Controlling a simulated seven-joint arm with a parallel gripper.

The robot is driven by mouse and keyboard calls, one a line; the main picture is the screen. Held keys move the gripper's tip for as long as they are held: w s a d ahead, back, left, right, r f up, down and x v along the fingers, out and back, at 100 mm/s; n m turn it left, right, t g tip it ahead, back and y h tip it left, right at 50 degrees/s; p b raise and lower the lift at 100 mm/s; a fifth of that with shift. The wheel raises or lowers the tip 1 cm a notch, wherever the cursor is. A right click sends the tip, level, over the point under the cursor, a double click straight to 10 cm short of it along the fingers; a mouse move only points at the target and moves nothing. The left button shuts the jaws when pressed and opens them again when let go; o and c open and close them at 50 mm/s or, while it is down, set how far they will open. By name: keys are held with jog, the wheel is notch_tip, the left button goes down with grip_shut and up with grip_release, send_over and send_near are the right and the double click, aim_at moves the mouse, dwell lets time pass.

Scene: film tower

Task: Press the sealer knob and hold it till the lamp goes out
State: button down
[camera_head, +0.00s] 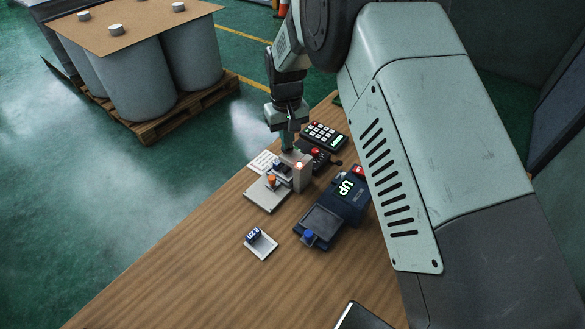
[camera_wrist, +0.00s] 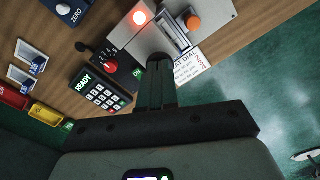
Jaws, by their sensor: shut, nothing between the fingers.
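The grey sealer (camera_head: 262,196) stands on the wooden table, with an orange knob (camera_head: 271,181) on its plate. Its lamp (camera_head: 299,164) glows red. In the wrist view the lamp (camera_wrist: 139,17) is lit and the orange knob (camera_wrist: 194,22) shows near the top edge. My gripper (camera_head: 288,148) is shut and empty, pointing down at the back of the sealer. In the wrist view its fingertips (camera_wrist: 160,62) are close to the sealer's edge, apart from the orange knob. I cannot tell whether they touch anything; what lies under them is hidden.
A dark blue device (camera_head: 347,205) with an "UP" display stands right of the sealer. A keypad (camera_head: 324,136) and a red-knobbed box (camera_wrist: 109,66) stand close behind. A printed card (camera_wrist: 190,68) lies beside the sealer. A small white tray (camera_head: 262,248) is in front; the near-left table is clear.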

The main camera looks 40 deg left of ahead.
dwell(0.4)
notch_tip(320, 180, up, 8)
dwell(0.8)
dwell(0.4)
jog(key=w+d+r+m+t+y, duration=0.1)
jog(key=d+r+m, duration=0.2)
jog(key=d+r, duration=0.9)
jog(key=w+d+r+m+t, duration=0.1)
jog(key=w+d+r+m, duration=0.1)
jog(key=d+r, duration=1)
jog(key=s+d+r+m+t, duration=0.1)
jog(key=s+d+m, duration=0.1)
jog(key=s+d, duration=0.35)
jog(key=s+d+r+m+t, duration=0.1)
jog(key=s+d, duration=0.1)
jog(key=d, duration=0.6)
jog(key=s+d+f+m+t+h, duration=0.1)
jog(key=s+d+f+m, duration=0.1)
jog(key=s+d, duration=0.7)
jog(key=shift+s+d+f+m+t, duration=0.15)
jog(key=shift+s+d+m+t, duration=0.2)
jog(key=shift+s+m, duration=0.65)
